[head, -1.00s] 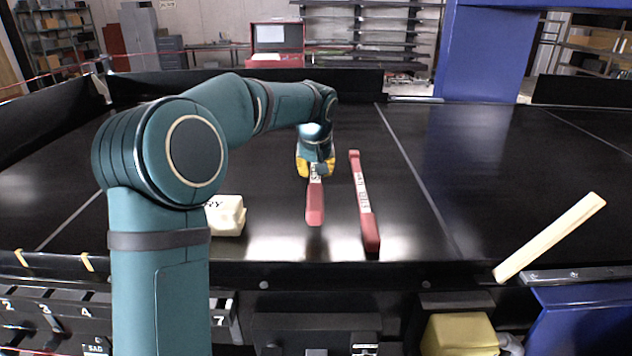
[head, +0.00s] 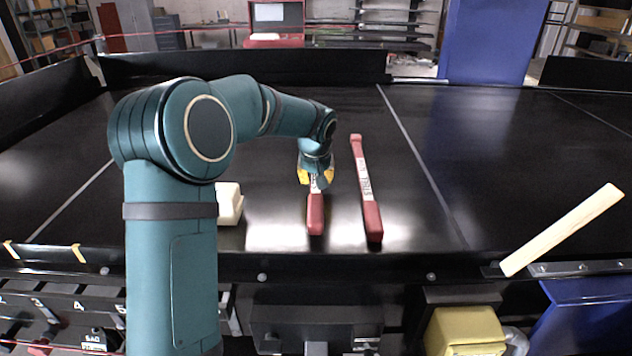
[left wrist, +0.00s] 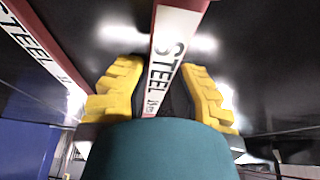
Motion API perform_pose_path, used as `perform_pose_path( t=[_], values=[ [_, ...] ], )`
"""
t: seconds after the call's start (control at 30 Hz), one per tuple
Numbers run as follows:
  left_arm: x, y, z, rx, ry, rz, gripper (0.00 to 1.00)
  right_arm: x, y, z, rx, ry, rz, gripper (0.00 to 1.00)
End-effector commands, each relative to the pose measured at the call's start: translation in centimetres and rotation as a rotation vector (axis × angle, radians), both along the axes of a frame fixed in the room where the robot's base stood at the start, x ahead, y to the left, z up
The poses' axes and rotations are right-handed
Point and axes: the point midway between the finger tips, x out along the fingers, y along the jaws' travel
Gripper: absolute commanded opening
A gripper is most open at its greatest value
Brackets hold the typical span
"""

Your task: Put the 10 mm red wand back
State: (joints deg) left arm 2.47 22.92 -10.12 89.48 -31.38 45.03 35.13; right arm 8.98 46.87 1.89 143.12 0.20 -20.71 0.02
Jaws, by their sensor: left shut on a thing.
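A red wand with a white label (head: 315,213) is held between the yellow fingers of my left gripper (head: 316,178). In the left wrist view, the fingers (left wrist: 158,100) are closed around this wand (left wrist: 172,60), whose label reads "STEEL"; its size marking is too small to read. In the head view its thick red end points toward me, and the gripper hides its far part. I cannot tell whether it touches the black belt. A second red wand (head: 366,190), also labelled "STEEL", lies on the belt just to the right, roughly parallel. My right gripper is out of view.
A cream block (head: 229,203) sits left of the held wand, partly behind my left arm. A pale wooden bar (head: 562,230) leans at the right front edge. A yellow block (head: 464,332) is below that edge. The belt's middle right is clear.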

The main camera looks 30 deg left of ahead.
Motion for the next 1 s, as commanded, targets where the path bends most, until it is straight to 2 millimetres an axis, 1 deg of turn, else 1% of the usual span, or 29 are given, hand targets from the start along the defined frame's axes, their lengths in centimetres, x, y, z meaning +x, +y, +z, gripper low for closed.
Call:
perform_pose_path(
  t=[0.03, 0.1, 0.37, 0.5, 0.53, 0.57, 0.87, 1.0],
  values=[
    [0.0, 0.0, -0.8, 0.0, 0.003, -0.001, 0.0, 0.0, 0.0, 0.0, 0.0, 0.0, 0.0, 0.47],
    [0.0, 0.0, -1.4, 0.001, 0.0, -0.002, 0.0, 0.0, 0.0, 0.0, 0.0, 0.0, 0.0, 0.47],
    [0.0, 0.0, -1.5, 0.001, -0.001, -0.001, 0.0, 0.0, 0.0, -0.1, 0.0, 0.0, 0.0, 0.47],
    [0.0, 0.0, -1.9, 0.0, -0.001, -0.001, 0.0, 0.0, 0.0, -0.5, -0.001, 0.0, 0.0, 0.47],
    [0.0, 0.0, -1.9, 0.0, 0.0, -0.001, 0.36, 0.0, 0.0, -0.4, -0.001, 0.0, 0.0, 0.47],
    [0.0, 0.0, -1.9, 0.0, 0.0, -0.001, 0.45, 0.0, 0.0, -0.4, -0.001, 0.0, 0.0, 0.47],
    [0.0, 0.0, -1.8, 0.0, 0.0, -0.001, 0.45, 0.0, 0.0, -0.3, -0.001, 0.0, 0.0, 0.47],
    [-0.1, -0.1, -1.1, 0.001, -0.002, -0.001, 0.45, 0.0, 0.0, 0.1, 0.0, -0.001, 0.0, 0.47]
  ],
)
